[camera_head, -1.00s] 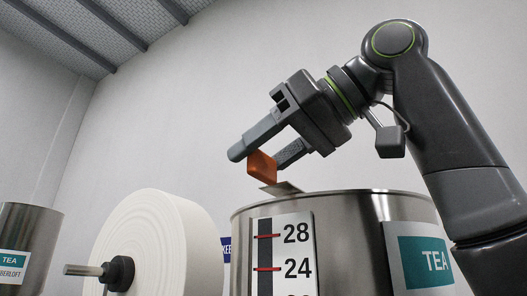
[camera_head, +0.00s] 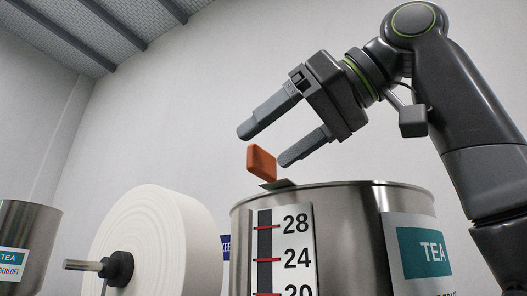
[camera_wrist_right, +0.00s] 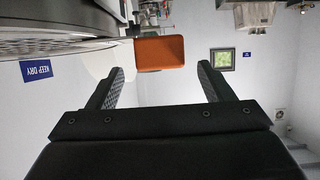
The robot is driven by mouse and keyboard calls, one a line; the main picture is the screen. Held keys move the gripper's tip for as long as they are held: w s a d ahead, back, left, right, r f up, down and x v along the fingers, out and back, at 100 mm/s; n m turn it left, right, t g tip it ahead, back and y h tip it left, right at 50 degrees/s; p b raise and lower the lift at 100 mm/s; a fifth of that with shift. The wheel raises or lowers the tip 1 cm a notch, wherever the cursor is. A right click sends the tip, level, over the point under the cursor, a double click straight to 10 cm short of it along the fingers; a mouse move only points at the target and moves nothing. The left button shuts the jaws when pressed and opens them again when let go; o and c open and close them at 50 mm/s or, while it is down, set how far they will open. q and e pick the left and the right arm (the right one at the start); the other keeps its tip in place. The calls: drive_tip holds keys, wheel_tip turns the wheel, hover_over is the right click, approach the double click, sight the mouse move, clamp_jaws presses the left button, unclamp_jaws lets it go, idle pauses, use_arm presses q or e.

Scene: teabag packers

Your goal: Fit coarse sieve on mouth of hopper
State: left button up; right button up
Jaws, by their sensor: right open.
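The orange handle (camera_head: 261,162) of the coarse sieve stands out at the left of the hopper's (camera_head: 345,215) rim, on a thin grey metal tab (camera_head: 277,184). The sieve's body is hidden in the head view. In the right wrist view a meshed surface (camera_wrist_right: 50,46), probably the sieve, shows at upper left, and the orange handle (camera_wrist_right: 160,53) is just beyond the fingertips. My right gripper (camera_head: 264,146) is open and empty, its fingers apart on either side of the handle's upper end. My left gripper is not in view.
A large white paper roll (camera_head: 158,245) on a spindle stands left of the hopper. Another steel tea container (camera_head: 28,235) is at the far left. A blue KEEP DRY sign (camera_wrist_right: 37,72) is on the wall. The space above the hopper is free apart from my right arm.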

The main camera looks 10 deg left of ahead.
drive_tip(key=v, duration=1.5)
drive_tip(key=shift+f, duration=0.1)
